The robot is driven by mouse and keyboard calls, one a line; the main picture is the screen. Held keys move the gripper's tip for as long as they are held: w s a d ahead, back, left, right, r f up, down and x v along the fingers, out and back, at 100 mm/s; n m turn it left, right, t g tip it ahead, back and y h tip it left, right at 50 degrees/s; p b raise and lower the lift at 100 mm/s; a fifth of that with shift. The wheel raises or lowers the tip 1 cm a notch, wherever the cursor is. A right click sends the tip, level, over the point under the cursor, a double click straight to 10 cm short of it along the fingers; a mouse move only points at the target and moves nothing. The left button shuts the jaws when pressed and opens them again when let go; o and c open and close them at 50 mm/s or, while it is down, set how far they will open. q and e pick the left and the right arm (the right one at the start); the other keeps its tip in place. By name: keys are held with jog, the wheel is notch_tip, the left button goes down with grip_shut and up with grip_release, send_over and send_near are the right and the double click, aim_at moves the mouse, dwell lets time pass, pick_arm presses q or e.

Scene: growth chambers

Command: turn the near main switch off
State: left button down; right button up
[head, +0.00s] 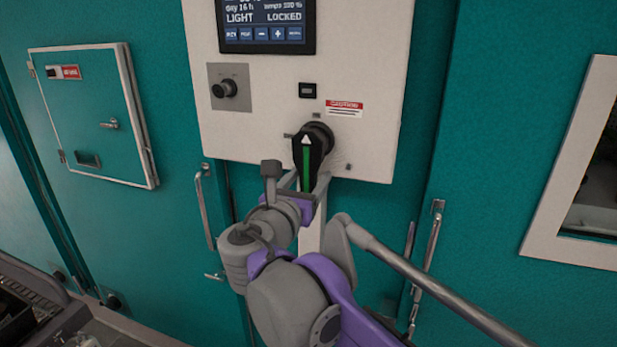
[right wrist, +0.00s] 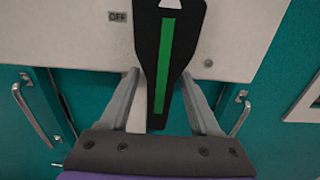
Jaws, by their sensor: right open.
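The main switch (head: 308,153) is a black rotary handle with a green stripe and a white arrow, on the lower part of the white control panel (head: 240,135). Its arrow points up and its grip hangs down. My right gripper (head: 310,185) is open, with one finger on each side of the handle's lower end. In the right wrist view the handle (right wrist: 168,60) lies between the two fingers (right wrist: 160,100), with visible gaps beside it. An OFF label (right wrist: 118,17) is left of the handle. My left gripper is not in view.
Above the switch are a display (head: 266,25) reading LOCKED, a black knob (head: 225,89) and a red caution label (head: 345,108). Door handles (head: 203,205) (head: 428,245) stand out on both sides below the panel. A small hatch (head: 95,115) is at left.

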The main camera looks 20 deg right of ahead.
grip_shut()
dwell(0.3)
dwell(1.1)
